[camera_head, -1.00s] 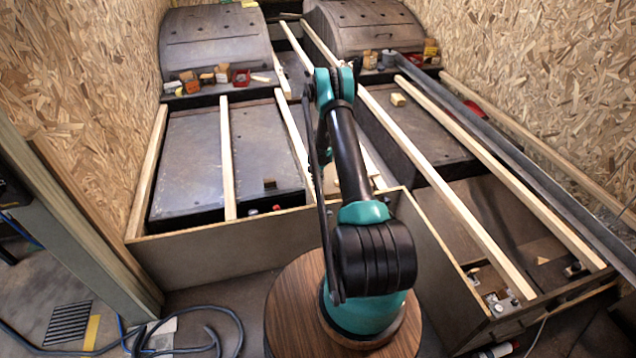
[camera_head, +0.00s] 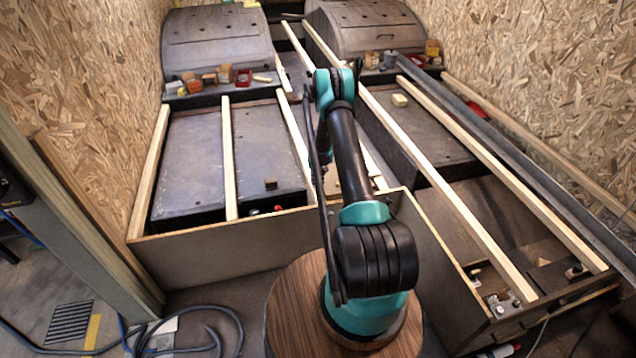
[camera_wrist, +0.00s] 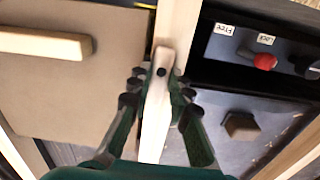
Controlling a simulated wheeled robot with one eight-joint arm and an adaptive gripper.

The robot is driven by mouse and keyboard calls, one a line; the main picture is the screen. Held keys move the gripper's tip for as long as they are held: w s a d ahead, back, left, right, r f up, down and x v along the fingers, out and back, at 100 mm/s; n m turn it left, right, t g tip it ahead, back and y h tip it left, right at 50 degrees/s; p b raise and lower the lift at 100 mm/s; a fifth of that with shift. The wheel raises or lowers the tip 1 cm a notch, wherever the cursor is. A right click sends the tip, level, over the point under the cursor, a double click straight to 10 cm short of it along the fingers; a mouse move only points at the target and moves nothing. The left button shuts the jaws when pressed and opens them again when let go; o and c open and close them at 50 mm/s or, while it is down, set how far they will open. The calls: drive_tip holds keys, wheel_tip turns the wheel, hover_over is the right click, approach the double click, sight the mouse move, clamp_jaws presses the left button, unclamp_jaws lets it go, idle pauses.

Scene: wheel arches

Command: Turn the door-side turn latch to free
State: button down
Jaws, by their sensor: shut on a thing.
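In the wrist view a pale wooden turn latch (camera_wrist: 158,88) with a rounded end and a dark pivot spot lies lengthwise along a wooden slat (camera_wrist: 178,22). My gripper (camera_wrist: 160,88) has its dark fingers close on both sides of the latch and is shut on it. The latch's lower part runs down between the fingers toward the gripper's body. To the right, a red-ended knob (camera_wrist: 264,61) sits on a dark panel below small labels, FREE (camera_wrist: 223,29) and LOCK (camera_wrist: 266,38). In the head view my arm hides the gripper and the latch.
A wooden grip bar (camera_wrist: 45,43) is on the brown panel at left in the wrist view. A dark block (camera_wrist: 241,126) lies right of the fingers. In the head view, long slats (camera_head: 228,150) cross the floor boxes, and wheel arches (camera_head: 215,40) stand behind.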

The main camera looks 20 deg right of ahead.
sight(317, 183)
drive_tip(key=shift+n, duration=0.4)
drive_tip(key=c, duration=1.4)
unclamp_jaws()
wheel_tip(317, 183, up, 12)
drive_tip(key=shift+r, duration=0.1)
